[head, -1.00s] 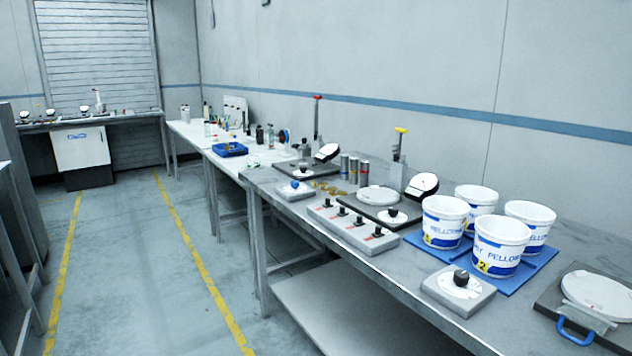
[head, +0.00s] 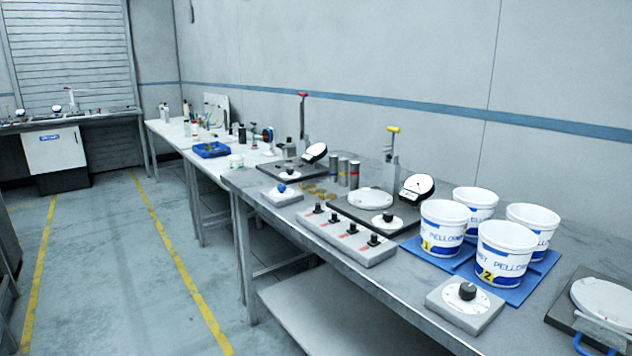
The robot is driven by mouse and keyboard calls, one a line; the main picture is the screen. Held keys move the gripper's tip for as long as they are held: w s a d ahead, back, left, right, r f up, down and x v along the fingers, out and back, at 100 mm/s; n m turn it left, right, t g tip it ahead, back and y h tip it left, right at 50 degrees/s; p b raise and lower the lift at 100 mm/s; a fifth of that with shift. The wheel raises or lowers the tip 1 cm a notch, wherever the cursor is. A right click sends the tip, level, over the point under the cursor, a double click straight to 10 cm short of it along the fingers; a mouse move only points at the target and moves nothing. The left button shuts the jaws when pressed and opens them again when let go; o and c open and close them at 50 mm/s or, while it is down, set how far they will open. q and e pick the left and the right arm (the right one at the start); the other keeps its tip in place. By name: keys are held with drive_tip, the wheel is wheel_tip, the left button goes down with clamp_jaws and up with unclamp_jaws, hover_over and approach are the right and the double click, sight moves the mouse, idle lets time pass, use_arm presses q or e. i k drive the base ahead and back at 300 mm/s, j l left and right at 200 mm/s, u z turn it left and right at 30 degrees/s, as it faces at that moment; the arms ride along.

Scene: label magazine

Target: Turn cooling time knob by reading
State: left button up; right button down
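Several knobs show on the metal bench, and I cannot tell by label which one is the cooling time knob. A grey box with a single black knob (head: 467,291) on a white dial sits at the bench's front edge. A long grey box (head: 346,236) carries a row of black knobs with small red marks. A small box with a blue knob (head: 281,188) lies farther back. A black knob (head: 387,217) sits on the dark base of a round-plate device. Round white gauges (head: 417,188) and (head: 315,152) stand behind; their readings are too small to read. Neither gripper is in view.
Several white buckets (head: 505,250) stand on blue mats (head: 522,282) at the right. A dark device with a white round plate (head: 603,299) and blue handle is at the right edge. Grey cylinders (head: 343,172) stand mid-bench. The floor (head: 110,270) left of the bench is clear.

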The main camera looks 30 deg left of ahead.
sight(282, 187)
drive_tip(key=i+j+z, duration=0.2)
drive_tip(key=j, duration=0.15)
drive_tip(key=j+z, duration=0.25)
drive_tip(key=i+j+z, duration=0.15)
drive_tip(key=j, duration=0.65)
drive_tip(key=j+z, duration=0.15)
drive_tip(key=j, duration=0.65)
